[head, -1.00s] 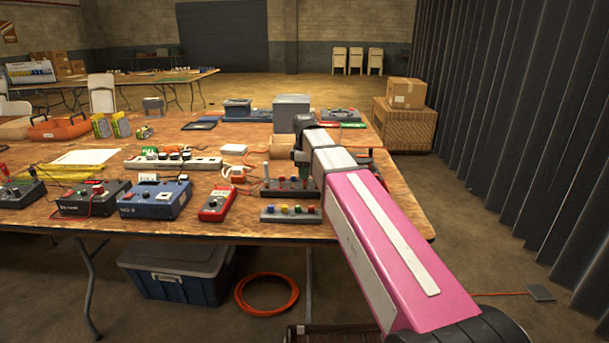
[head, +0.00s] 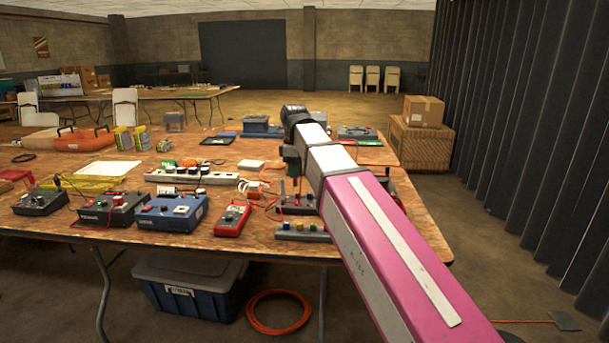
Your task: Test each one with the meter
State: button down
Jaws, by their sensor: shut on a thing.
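A red handheld meter (head: 232,219) lies near the front edge of the table, with a thin red lead running from it. My gripper (head: 296,186) points down over the grey block with upright pegs, right of the meter. It is shut on a small, thin thing that looks like a red test probe; the arm and clutter partly hide it, and whether its tip touches the block is unclear. A grey strip with coloured buttons (head: 303,232) lies in front. A power strip (head: 192,176) with several plugged-in items stands behind the meter.
A blue box instrument (head: 172,211) and a dark box instrument (head: 113,209) stand left of the meter, with loose leads around. A lidded bin (head: 190,285) and orange cable coil (head: 278,312) are on the floor.

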jog(key=shift+w+a, duration=0.2)
jog(key=shift+w+f, duration=1.15)
jog(key=shift+f, duration=0.3)
jog(key=shift+w+f, duration=1.2)
jog(key=shift+f, duration=0.3)
jog(key=shift+w+f, duration=1.15)
jog(key=shift+f, duration=0.3)
jog(key=shift+f, duration=0.9)
jog(key=c, duration=0.7)
grip_release()
jog(key=shift+r, duration=0.15)
notch_tip(320, 180, up, 7)
jog(key=shift+r, duration=0.15)
dwell(0.8)
